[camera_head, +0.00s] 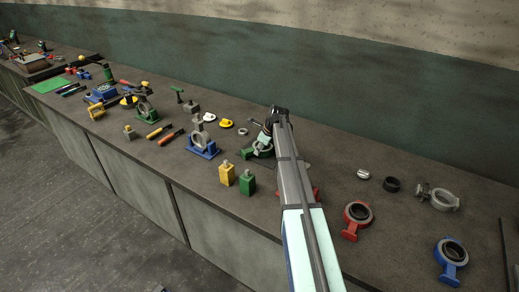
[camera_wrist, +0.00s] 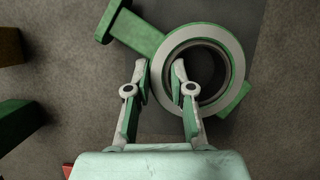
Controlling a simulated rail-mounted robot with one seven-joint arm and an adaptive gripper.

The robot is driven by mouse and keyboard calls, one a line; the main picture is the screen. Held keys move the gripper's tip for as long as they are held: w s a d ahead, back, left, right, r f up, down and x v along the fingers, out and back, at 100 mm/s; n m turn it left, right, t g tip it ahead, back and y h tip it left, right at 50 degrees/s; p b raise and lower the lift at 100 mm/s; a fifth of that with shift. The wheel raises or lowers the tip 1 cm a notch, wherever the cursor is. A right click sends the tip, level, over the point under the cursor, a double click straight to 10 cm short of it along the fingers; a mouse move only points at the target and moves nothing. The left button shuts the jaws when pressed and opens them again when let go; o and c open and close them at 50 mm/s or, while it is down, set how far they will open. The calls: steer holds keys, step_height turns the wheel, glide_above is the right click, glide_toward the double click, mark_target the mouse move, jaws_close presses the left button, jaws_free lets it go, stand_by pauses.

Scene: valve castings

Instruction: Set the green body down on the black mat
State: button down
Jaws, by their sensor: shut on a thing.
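The green body (camera_wrist: 140,33) is a ring with a pale grey face, a flanged stem to the upper left and a foot to the lower right. My gripper (camera_wrist: 160,70) is shut on the ring's near-left wall, one finger inside the bore and one outside. The black mat (camera_wrist: 205,8) shows as a darker band under the ring in the wrist view. I cannot tell whether the body touches it. In the head view the green body (camera_head: 246,153) is partly hidden by my gripper (camera_head: 264,143) and arm.
A yellow block (camera_head: 227,175) and a green block (camera_head: 248,183) stand near the bench's front edge. A blue casting (camera_head: 203,148) stands left. Beyond my arm, a red body (camera_head: 350,235) and a blue body (camera_head: 447,270) lie right, with bare bench between them.

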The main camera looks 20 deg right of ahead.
stand_by(0.6)
steer(key=c, duration=0.9)
jaws_free()
steer(key=shift+c, duration=0.2)
steer(key=shift+f, duration=0.1)
steer(key=v, duration=1.2)
